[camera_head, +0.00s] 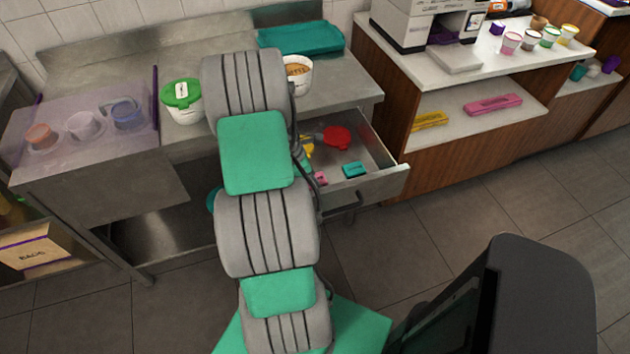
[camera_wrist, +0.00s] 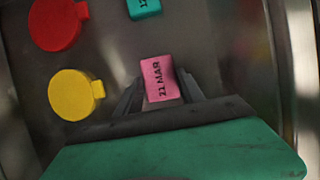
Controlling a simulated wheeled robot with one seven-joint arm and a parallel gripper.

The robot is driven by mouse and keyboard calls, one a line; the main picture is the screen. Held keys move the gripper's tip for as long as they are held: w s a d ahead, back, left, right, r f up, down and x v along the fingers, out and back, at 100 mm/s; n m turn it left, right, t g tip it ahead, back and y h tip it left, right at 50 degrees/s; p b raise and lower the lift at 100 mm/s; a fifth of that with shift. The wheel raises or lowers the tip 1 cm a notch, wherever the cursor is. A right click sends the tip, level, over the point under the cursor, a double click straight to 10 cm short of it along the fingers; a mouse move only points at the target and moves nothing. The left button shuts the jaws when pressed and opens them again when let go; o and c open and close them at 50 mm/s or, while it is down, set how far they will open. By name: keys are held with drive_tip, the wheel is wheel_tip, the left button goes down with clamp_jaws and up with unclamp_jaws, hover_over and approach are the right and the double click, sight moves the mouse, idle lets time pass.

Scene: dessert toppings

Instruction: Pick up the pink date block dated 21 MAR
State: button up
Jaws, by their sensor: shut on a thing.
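The pink date block (camera_wrist: 158,78), printed 21 MAR, is in the open drawer and shows clearly in the wrist view. In the head view a small part of the pink block (camera_head: 321,178) shows beside my arm. My gripper (camera_wrist: 160,91) has one finger on each side of the block and is shut on it. I cannot tell whether the block still touches the drawer floor. My arm hides the gripper in the head view.
The open drawer (camera_head: 385,182) also holds a teal block (camera_head: 354,169), a red lidded item (camera_head: 338,137) and a yellow one (camera_wrist: 72,97). Drawer walls stand close around my gripper. A white tub with a green lid (camera_head: 182,95) stands on the steel counter above.

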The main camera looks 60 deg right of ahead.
drive_tip(key=c, duration=0.6)
